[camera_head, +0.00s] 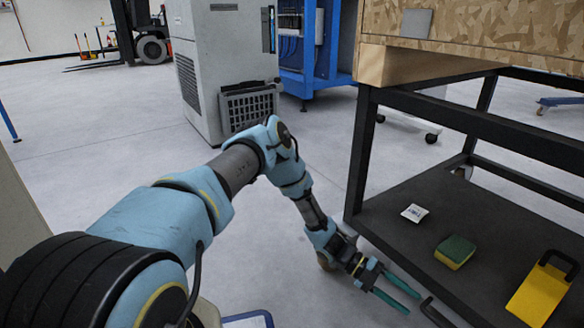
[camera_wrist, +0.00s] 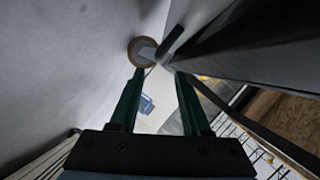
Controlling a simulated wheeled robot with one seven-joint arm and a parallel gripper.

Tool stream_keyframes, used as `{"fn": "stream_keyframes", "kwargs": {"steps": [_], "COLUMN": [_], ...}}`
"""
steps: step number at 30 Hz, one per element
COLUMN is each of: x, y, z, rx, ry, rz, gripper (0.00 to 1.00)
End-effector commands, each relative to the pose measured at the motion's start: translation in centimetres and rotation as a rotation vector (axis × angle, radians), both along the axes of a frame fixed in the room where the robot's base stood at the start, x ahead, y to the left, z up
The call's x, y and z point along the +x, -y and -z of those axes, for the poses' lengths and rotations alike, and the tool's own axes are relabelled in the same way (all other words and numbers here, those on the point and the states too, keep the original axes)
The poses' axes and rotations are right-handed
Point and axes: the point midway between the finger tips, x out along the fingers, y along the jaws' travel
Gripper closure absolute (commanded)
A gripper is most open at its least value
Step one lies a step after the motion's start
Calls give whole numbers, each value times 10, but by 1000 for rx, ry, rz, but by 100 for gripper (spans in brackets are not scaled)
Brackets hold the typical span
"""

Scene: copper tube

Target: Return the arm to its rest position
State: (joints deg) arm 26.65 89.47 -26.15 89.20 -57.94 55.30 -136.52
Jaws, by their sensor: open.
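My arm reaches from the lower left of the head view toward the bench. My gripper (camera_head: 413,303) is low beside the bench's dark lower shelf, near its front edge. Its two green fingers are apart with nothing between them. The wrist view also shows my gripper (camera_wrist: 160,78) open and empty, with a round tan-rimmed thing (camera_wrist: 133,52) beyond the left fingertip; I cannot tell what it is. No copper tube shows in either view.
The bench (camera_head: 362,150) has black legs and a wooden top. Its lower shelf (camera_head: 400,245) holds a white packet (camera_head: 414,213), a yellow-green sponge (camera_head: 456,252) and a yellow thing with a black handle (camera_head: 540,295). A grey cabinet (camera_head: 205,70) stands behind my arm. Floor (camera_head: 90,150) is clear at left.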

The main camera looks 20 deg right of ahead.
Motion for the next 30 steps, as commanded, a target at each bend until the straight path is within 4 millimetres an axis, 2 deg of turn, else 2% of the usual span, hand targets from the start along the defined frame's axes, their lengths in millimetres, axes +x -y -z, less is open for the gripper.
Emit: {"fn": "stream_keyframes", "kwargs": {"steps": [5, 8, 14, 21, 27, 30], "x": [16, 39, 92, 146, 171, 175], "y": [-14, -37, -108, -207, -293, -335], "z": [-19, -44, -104, -181, -251, -285], "rx": [-64, -161, -393, -635, -809, -889], "ry": [126, 315, 753, 1181, 1414, 1478], "rz": [55, 149, 438, 874, 1304, 1537], "gripper": [53, 53, 53, 53, 53, 53]}}
